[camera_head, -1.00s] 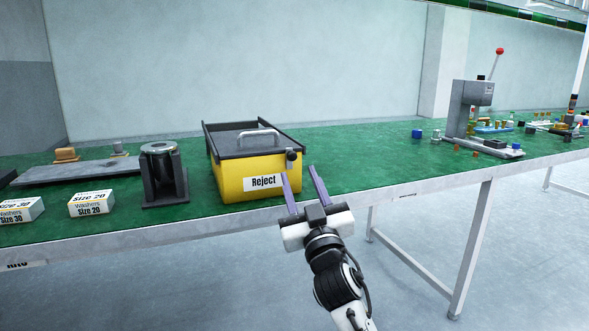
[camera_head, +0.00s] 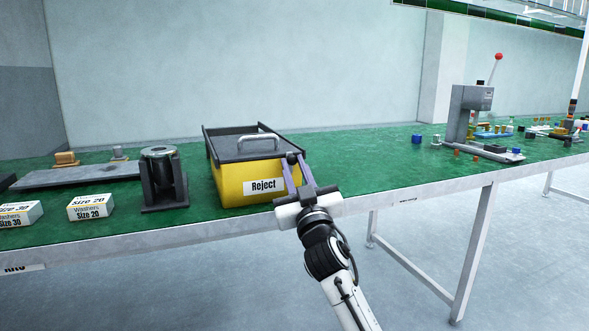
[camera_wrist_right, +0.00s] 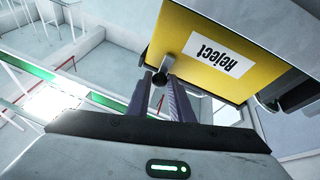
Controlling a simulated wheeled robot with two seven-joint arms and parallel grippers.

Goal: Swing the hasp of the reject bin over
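The reject bin (camera_head: 240,187) is a yellow box with a "Reject" label and a dark lid (camera_head: 232,147) with a grey handle. Its hasp (camera_head: 291,157) shows as a small dark knob at the front right of the lid edge. The hasp also shows in the right wrist view (camera_wrist_right: 159,78), standing out from the yellow front. My right gripper (camera_head: 298,158) is open, its two purple fingers pointing up at the bin's right front corner. In the right wrist view the fingertips (camera_wrist_right: 160,84) lie either side of the knob; contact cannot be told. My left gripper is out of view.
A black stand with a metal roller (camera_head: 160,180) is left of the bin, beside a washer box (camera_head: 91,206). A lever press (camera_head: 470,115) and small parts are far right.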

